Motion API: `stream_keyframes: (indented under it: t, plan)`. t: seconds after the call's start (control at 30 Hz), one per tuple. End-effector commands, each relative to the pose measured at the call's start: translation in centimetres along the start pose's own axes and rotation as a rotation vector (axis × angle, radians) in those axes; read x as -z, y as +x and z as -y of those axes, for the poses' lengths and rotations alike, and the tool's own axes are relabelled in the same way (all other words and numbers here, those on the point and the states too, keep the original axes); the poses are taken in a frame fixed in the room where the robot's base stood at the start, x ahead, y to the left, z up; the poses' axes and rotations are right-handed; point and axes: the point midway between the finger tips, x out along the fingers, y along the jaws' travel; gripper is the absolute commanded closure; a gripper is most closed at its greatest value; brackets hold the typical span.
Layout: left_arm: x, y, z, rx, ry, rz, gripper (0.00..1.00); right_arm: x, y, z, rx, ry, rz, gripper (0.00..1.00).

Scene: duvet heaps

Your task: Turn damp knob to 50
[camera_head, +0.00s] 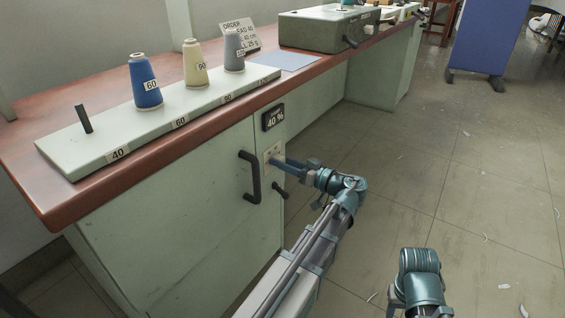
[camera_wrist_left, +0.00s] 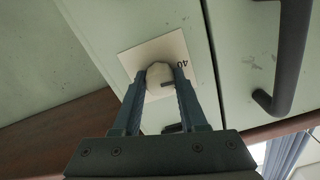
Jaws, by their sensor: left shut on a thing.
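The damp knob (camera_wrist_left: 158,74) is pale and round, on a cream plate (camera_wrist_left: 140,58) fixed to the green cabinet front. My left gripper (camera_wrist_left: 162,76) is shut on the knob, one finger on each side. An upside-down "40" shows on the plate beside the knob, and a small dark mark shows on the knob. In the head view my left gripper (camera_head: 279,161) reaches the plate and hides the knob. The black display (camera_head: 273,117) above it reads 40 %. Only part of my right arm shows at lower right; its fingers are out of view.
A black bar handle (camera_head: 250,178) stands out left of the plate, and a small dark lever (camera_head: 280,190) sits below it. A brown counter edge (camera_head: 150,157) overhangs the cabinet. Blue, cream and grey thread cones stand on a numbered rack (camera_head: 90,150). Floor at right is open.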

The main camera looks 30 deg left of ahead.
Motion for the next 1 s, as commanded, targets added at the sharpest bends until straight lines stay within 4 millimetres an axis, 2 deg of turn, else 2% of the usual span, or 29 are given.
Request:
stream_keyframes:
  t: [0.7, 1.0]
  plan:
    - [-0.01, -0.04, -0.05, -0.001, 0.633, 0.0, 1.0, 0.0, 0.02, 0.0, 0.0, 0.0, 0.0, 0.5]
    - [-0.02, -0.04, -0.07, -0.001, 0.836, 0.0, 1.0, 0.0, 0.02, 0.0, 0.0, 0.0, 0.0, 0.5]
